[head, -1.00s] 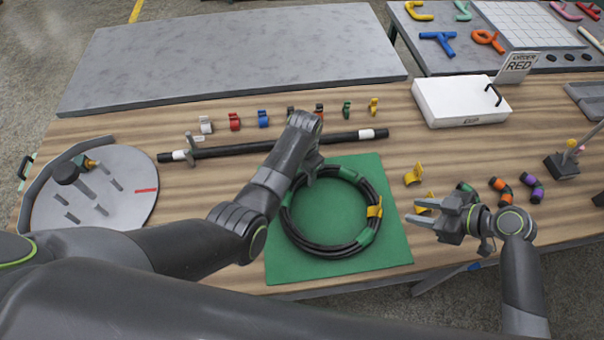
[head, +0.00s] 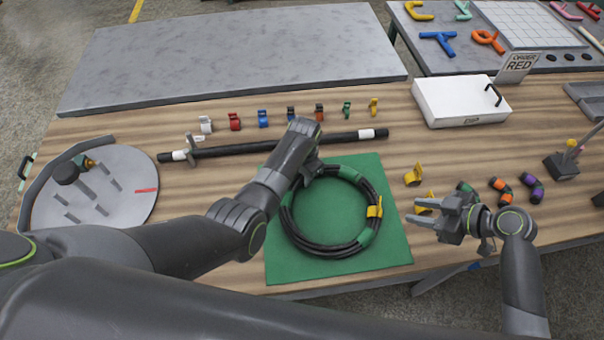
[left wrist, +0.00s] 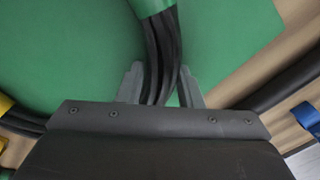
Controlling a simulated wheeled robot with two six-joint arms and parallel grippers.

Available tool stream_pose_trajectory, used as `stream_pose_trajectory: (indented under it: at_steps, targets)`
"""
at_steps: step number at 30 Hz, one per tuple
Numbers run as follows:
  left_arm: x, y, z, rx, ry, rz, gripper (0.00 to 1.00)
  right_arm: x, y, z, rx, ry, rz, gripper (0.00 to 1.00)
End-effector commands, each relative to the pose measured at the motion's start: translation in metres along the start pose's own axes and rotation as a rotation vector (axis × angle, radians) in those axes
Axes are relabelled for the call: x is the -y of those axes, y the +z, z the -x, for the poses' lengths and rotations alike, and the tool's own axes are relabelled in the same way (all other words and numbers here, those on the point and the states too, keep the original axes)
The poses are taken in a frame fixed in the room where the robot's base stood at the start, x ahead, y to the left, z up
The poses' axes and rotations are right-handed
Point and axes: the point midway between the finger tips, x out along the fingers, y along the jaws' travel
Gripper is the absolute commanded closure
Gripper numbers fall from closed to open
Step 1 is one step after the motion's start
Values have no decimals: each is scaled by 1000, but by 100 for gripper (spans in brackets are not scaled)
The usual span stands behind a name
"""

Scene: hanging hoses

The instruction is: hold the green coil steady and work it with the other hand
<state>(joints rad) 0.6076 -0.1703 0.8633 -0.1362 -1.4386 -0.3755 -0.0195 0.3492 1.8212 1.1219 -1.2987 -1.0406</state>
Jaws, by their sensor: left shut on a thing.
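The coil (head: 363,235) is a black hose ring with green bands and one yellow clip (head: 374,211) on its right side. It lies on a green mat (head: 394,240). My left gripper (head: 312,172) is at the coil's upper left. In the left wrist view its fingers (left wrist: 161,88) are on either side of the bundled black hose (left wrist: 164,50), shut on it just beside a green band (left wrist: 152,6). My right gripper (head: 424,212) is right of the mat, open and empty, its fingers pointing left, apart from the coil.
Yellow clips (head: 413,177) lie right of the mat. A straight black hose (head: 270,145) lies behind it, with a row of coloured clips beyond. A round grey board (head: 125,195) with pegs is at left. A white box (head: 460,102) stands at back right.

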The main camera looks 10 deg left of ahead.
Motion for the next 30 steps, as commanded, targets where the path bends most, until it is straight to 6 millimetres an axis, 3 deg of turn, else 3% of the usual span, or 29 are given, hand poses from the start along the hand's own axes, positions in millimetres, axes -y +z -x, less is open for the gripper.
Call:
stream_pose_trajectory:
  at_steps: [4,5,10,22,30]
  targets:
    - [0,0,0,0,0,0,100,0,0,0,0,0,0,64]
    - [0,0,0,0,0,0,65,0,0,0,0,0,0,64]
    - [0,0,0,0,0,0,43,0,0,0,0,0,0,64]
    - [0,0,5,-1,0,0,42,0,0,0,0,0,0,64]
    - [0,-1,42,-4,-2,1,42,0,0,0,0,0,0,64]
